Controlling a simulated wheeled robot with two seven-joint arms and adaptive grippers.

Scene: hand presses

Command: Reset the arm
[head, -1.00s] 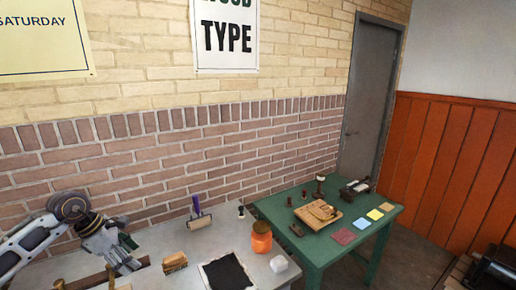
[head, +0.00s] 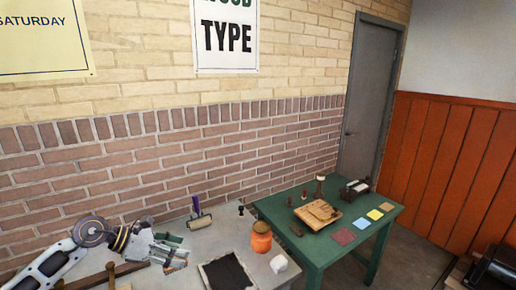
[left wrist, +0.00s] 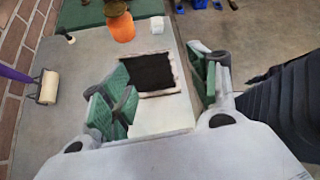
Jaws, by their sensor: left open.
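My left gripper (head: 172,252) is over the left part of the grey table (head: 215,238) in the head view, its fingers apart and pointing right. In the left wrist view the green-padded fingers of my left gripper (left wrist: 160,92) stand wide apart with nothing held between them. A black ink slab (left wrist: 150,74) with a pale rim lies on the table beyond the fingers; it also shows in the head view (head: 228,273). My right gripper is in neither view.
An orange jar (head: 261,240), a white lump (head: 279,263) and a purple-handled roller (head: 199,217) are on the grey table. A green table (head: 320,250) at right holds a wooden block (head: 317,213), coloured squares and a small press (head: 356,190). A brick wall stands behind.

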